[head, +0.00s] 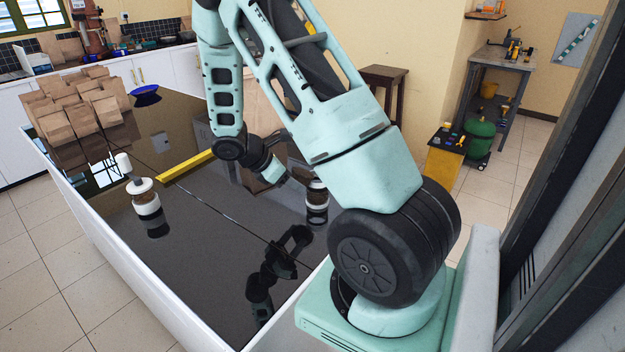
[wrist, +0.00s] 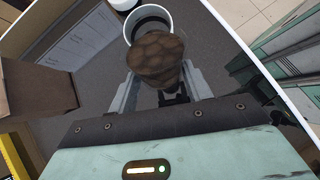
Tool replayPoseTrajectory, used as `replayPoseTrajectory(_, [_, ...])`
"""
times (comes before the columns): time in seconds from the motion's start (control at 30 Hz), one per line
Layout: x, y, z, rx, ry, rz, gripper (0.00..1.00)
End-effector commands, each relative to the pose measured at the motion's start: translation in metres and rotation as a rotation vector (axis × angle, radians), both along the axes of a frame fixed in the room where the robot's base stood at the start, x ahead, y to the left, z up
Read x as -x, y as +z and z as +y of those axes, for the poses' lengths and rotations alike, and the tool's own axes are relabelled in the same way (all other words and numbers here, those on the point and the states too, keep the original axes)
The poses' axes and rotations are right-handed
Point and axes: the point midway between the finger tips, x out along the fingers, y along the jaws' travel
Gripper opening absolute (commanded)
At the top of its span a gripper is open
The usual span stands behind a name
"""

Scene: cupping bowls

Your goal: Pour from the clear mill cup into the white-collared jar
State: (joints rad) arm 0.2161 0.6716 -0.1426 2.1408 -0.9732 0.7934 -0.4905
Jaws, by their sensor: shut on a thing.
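My gripper (wrist: 163,88) is shut on the clear mill cup (wrist: 156,58), which shows as a brown, mottled mass between the fingers. Its clear wall is hard to make out. Beyond it in the wrist view is a round white-rimmed opening, dark inside, which looks like the white-collared jar (wrist: 164,18). The cup overlaps its near rim; I cannot tell whether they touch. In the head view, my gripper (head: 278,175) is low over the table, just left of a brown and white jar (head: 317,197) partly hidden by my arm. The cup is not clear there.
A white and brown mill with a crank (head: 147,205) stands at the left of the glossy dark table (head: 200,245). A yellow bar (head: 186,166), a blue bowl (head: 145,96) and several paper bags (head: 82,118) lie farther back. The table's middle is mostly clear.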

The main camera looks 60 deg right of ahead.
Motion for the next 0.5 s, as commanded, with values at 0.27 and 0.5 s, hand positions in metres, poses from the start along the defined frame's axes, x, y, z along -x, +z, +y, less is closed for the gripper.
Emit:
replayPoseTrajectory(0.27, [0.0016,0.0013,-0.0013,-0.017,-0.001,-0.01,0.25])
replayPoseTrajectory(0.5, [-0.0038,0.0024,0.0033,-0.017,-0.001,-0.011,0.25])
